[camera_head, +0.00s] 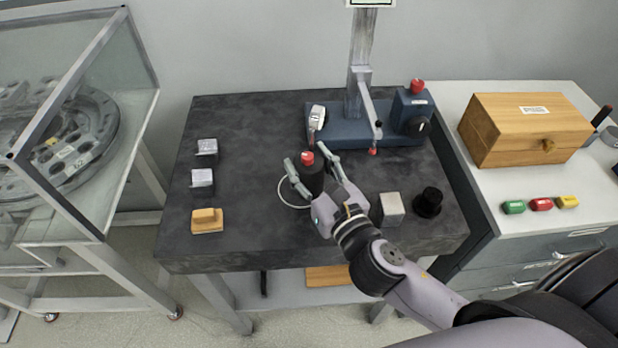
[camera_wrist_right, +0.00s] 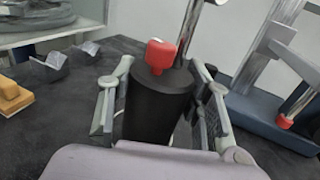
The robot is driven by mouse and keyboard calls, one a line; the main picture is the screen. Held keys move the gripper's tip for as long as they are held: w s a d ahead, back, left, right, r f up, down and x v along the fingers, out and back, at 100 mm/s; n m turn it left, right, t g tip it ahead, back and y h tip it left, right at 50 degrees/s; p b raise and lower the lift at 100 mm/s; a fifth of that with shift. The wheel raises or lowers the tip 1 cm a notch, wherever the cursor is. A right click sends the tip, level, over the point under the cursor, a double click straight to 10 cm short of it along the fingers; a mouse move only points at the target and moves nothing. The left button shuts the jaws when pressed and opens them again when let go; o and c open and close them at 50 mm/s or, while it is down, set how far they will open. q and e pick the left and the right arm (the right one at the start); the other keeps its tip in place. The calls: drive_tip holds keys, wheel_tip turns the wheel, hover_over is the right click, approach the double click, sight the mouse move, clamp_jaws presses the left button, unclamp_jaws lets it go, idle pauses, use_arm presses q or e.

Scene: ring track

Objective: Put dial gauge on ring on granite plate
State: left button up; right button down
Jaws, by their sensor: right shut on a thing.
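The dial gauge has a black cylindrical base (camera_head: 313,178) with a red knob (camera_head: 307,158) on top. Its post rises to a pale dial head (camera_head: 318,115). My right gripper (camera_head: 311,166) is shut on the base, a finger on each side. The base and red knob also fill the middle of the right wrist view (camera_wrist_right: 158,100). A thin white ring (camera_head: 281,194) shows on the dark granite plate (camera_head: 250,150); its left arc lies just left of the base, the rest is hidden. I cannot tell whether the base touches the plate. My left gripper is out of view.
A blue stand (camera_head: 350,131) with a column stands at the plate's back right. A grey block (camera_head: 391,208) and a black cylinder (camera_head: 428,202) sit at front right. Two metal blocks and a tan block (camera_head: 207,220) line the left. The plate's centre left is clear.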

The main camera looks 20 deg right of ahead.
sight(316, 188)
drive_tip(key=shift+f+b, duration=0.4)
drive_tip(key=shift+f, duration=1.1)
drive_tip(key=shift+f, duration=0.15)
drive_tip(key=c, duration=0.8)
unclamp_jaws()
drive_tip(key=shift+c, duration=0.2)
